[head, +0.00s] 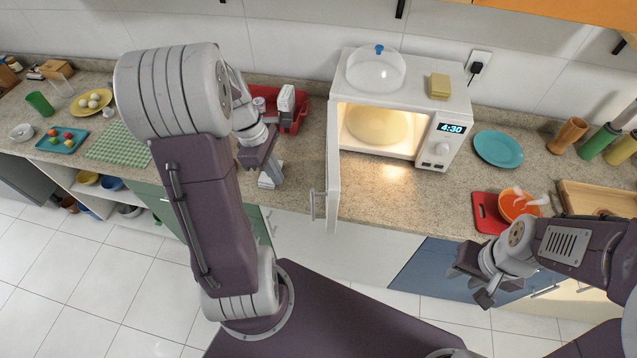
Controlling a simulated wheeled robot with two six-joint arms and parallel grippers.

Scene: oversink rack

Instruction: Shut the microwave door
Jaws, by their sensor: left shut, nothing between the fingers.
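The white microwave (455,105) stands on the counter against the wall, its lit inside and round turntable (378,125) in view. Its door (333,165) is wide open, hinged at the left side and standing out toward the counter's front edge. The door's handle (317,206) is at its near end, on the left face. My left gripper (268,165) is shut and empty, left of the door and apart from it. My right gripper (472,280) is open and empty, in front of the counter at the right, away from the microwave.
A clear dome (376,70) and a yellow sponge (439,86) sit on the microwave. A red rack (300,112) stands left of it. A teal plate (498,148), red board (485,213) and orange bowl (514,203) lie to the right. The counter before the microwave is clear.

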